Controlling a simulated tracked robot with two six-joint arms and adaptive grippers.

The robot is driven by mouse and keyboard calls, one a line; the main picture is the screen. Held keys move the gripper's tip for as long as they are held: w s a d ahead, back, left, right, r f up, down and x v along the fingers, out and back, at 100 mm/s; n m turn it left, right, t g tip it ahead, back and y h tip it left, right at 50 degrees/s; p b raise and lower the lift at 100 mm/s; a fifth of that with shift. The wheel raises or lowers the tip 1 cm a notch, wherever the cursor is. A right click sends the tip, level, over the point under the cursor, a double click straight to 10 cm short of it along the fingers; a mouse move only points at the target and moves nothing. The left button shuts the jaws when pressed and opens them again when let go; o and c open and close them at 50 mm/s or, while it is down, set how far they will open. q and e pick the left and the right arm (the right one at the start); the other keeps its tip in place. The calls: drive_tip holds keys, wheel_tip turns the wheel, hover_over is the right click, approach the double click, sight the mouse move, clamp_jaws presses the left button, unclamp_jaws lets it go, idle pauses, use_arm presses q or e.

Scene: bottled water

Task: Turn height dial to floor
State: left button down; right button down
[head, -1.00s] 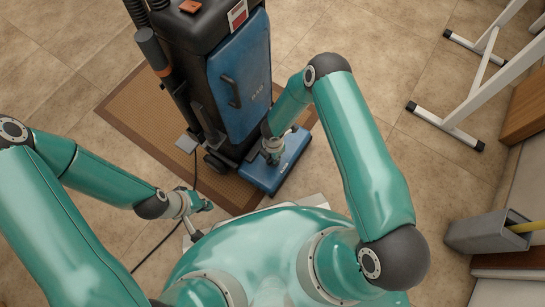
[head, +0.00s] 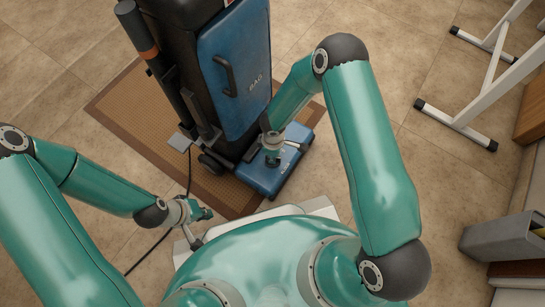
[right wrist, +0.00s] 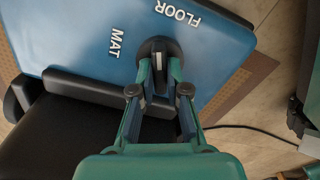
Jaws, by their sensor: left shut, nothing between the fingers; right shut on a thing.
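A blue and black upright vacuum (head: 235,75) stands on a brown mat. Its blue floor head (head: 265,178) sticks out towards me. In the right wrist view, the top of the head (right wrist: 85,55) carries the words FLOOR and MAT in white. A round black dial (right wrist: 158,50) with a pale mark sits beside these words. My right gripper (right wrist: 160,82) is shut on the dial from above. In the head view the right gripper (head: 272,158) covers most of the dial. My left gripper (head: 207,213) is shut and empty, low at the left of my base, away from the vacuum.
The brown mat (head: 120,105) lies on a tiled floor. A dark cord (head: 150,250) runs across the floor near my left gripper. A white metal frame (head: 455,122) stands at the right, with a grey bin (head: 490,240) below it.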

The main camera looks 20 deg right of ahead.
drive_tip(key=shift+m, duration=2.2)
drive_tip(key=shift+s, duration=0.1)
drive_tip(key=c, duration=1.2)
unclamp_jaws()
drive_tip(key=shift+o, duration=0.2)
drive_tip(key=shift+r, duration=0.15)
drive_tip(key=shift+r, duration=0.3)
wheel_tip(320, 180, up, 11)
